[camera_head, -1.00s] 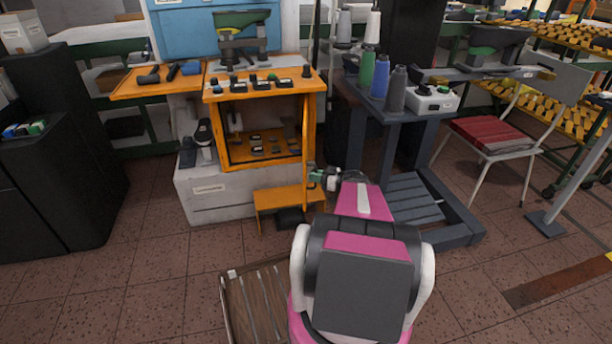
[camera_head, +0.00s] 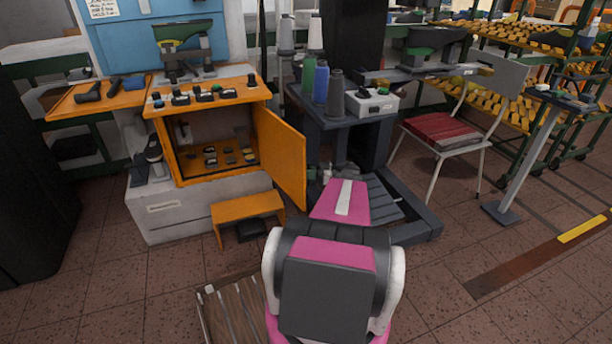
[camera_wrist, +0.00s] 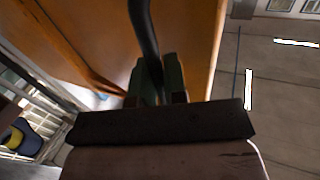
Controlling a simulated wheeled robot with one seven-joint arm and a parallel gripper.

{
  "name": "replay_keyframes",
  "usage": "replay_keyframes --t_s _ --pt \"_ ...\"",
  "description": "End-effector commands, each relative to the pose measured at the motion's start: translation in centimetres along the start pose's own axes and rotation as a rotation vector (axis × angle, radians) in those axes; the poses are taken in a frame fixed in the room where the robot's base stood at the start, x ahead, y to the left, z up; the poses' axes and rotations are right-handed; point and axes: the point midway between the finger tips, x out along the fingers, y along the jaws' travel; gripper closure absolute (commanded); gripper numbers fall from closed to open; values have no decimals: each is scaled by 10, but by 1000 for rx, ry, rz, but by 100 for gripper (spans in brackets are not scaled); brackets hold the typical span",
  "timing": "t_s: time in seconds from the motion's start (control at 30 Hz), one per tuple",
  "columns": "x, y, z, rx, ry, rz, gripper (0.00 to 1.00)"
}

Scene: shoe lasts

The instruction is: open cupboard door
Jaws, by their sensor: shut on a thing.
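The orange cupboard (camera_head: 182,172) stands left of centre in the head view, with several small items on its inner floor. Its orange door (camera_head: 280,157) is hinged on the right side and stands partly open, swung out toward me. In the wrist view the door panel (camera_wrist: 95,40) fills the upper middle, with a dark curved handle (camera_wrist: 146,35) on it. My gripper (camera_wrist: 160,78) is shut on this handle, its two green fingers on either side. In the head view my pink and white arm hides most of my gripper, low by the door's free edge.
A small orange step (camera_head: 245,208) sits in front of the cupboard's white base. A dark table (camera_head: 340,122) with thread spools stands just right of the door. A slatted wooden pallet (camera_head: 235,312) lies at the front. A chair (camera_head: 445,132) stands farther right.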

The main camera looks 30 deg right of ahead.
Motion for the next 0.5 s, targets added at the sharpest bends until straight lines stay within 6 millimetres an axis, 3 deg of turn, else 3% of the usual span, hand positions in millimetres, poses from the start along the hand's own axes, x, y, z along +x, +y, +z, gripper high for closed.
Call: replay_keyframes --t_s 0.27,0.3,0.37,0.5 --pt "0 0 -1 5 3 0 100" --pt "0 1 -1 5 4 1 84" --pt "0 1 0 5 3 1 65" --pt "0 1 0 3 3 1 63"
